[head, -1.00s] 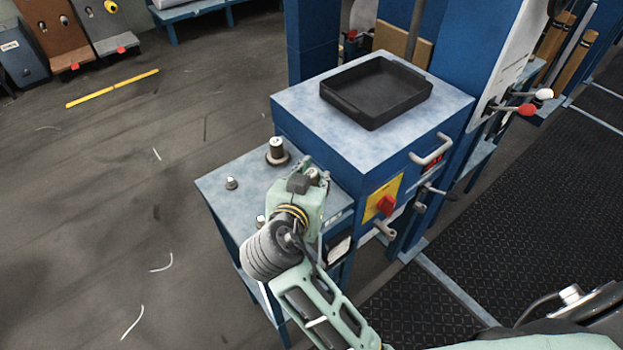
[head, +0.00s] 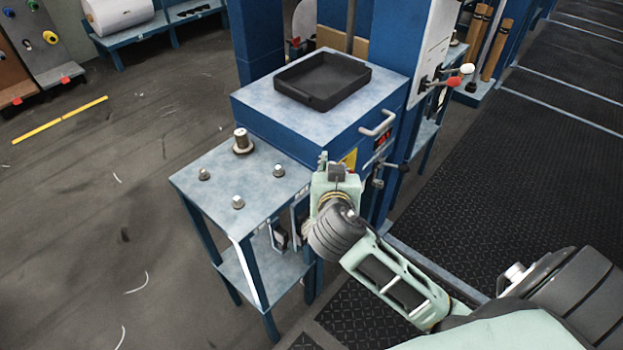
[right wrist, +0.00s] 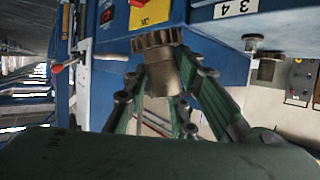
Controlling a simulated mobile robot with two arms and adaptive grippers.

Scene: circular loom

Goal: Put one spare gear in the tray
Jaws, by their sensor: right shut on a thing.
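A black open tray (head: 350,96) sits on the higher blue cabinet top in the head view and looks empty. My right gripper (head: 323,161) is beside the front of that cabinet, below and in front of the tray; its fingers are mostly hidden by the wrist there. In the right wrist view the right gripper (right wrist: 158,88) is shut on a brass-coloured gear (right wrist: 160,62), with a toothed rim and a narrower hub between the green fingers. My left gripper is not in view.
A handle (head: 378,124) juts from the cabinet front. A blue machine column rises behind the tray.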

